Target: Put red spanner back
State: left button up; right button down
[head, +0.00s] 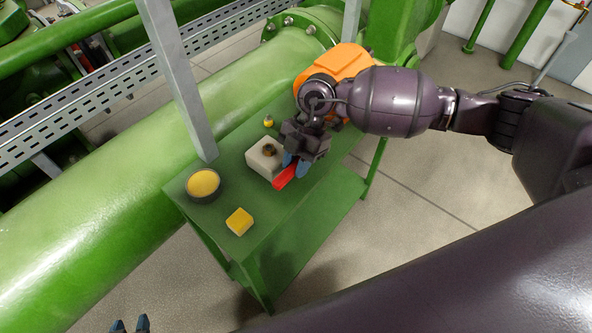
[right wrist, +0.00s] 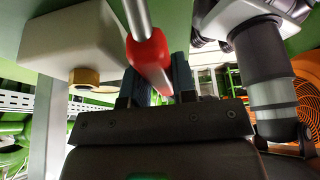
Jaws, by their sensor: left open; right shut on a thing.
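The red spanner (head: 285,178) has a red handle at the right side of the pale block in the head view. In the right wrist view the red spanner (right wrist: 148,55) shows its red grip and a silver shaft running up out of the picture. My right gripper (head: 294,163) is shut on its red grip, low over the green bench (head: 318,205). I cannot tell whether the spanner touches the bench. The gripper also shows in the right wrist view (right wrist: 160,90). My left gripper (head: 130,326) is open and empty at the bottom edge, only its fingertips showing.
A pale block (head: 257,163) with a brass nut (right wrist: 84,76) stands beside the right gripper. A yellow-filled round dish (head: 203,183), a yellow block (head: 240,222) and a small yellow item (head: 268,122) are on the bench. An orange object (head: 340,60) is behind. A grey post (head: 178,80) rises at the bench edge.

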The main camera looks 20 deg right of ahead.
aim_at(296, 181)
jog(key=shift+f, duration=1.55)
jog(key=shift+f, duration=0.1)
jog(key=c, duration=1.2)
grip_release()
jog(key=p+v, duration=0.1)
jog(key=v, duration=1.1)
jog(key=shift+a, duration=0.1)
